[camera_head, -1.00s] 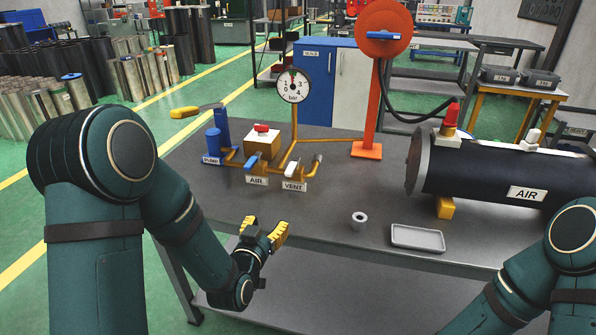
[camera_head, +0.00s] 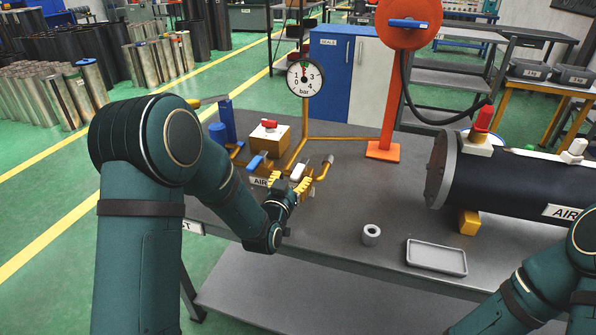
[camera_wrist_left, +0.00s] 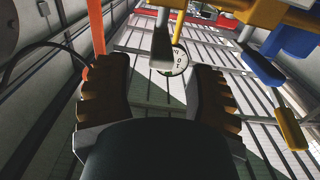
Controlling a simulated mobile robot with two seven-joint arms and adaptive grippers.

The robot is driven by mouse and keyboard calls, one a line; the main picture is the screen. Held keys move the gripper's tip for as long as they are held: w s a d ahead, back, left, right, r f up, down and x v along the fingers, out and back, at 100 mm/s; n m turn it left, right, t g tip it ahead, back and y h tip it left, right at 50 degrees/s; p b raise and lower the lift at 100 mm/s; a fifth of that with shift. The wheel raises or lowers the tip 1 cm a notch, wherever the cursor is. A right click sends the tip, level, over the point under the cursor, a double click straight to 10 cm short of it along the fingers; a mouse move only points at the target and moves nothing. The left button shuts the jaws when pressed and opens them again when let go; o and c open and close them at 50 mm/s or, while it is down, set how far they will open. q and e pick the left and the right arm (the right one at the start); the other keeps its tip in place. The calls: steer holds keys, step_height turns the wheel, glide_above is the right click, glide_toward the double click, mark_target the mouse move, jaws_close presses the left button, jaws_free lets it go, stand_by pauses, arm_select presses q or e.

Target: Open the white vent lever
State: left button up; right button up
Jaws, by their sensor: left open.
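The white vent lever (camera_head: 297,172) is on the brass pipework near the table's front left. In the head view it shows just behind and between my left gripper's yellow fingertips. My left gripper (camera_head: 289,182) is open, its fingers on either side of the lever. In the left wrist view a pale bar, seemingly the lever (camera_wrist_left: 162,46), lies ahead of the gap between the open fingers (camera_wrist_left: 158,88). Contact cannot be told. The VENT label is hidden behind the gripper. My right gripper is out of view; only its arm shows.
A blue lever (camera_head: 258,161) and a red-topped brass block (camera_head: 268,137) stand close left of the gripper. The pressure gauge (camera_head: 305,77) rises behind. The table between is clear.

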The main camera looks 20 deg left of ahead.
mark_target(298, 170)
arm_select(q)
steer(key=shift+w+d, duration=0.1)
steer(key=shift+w, duration=2.4)
jaws_close()
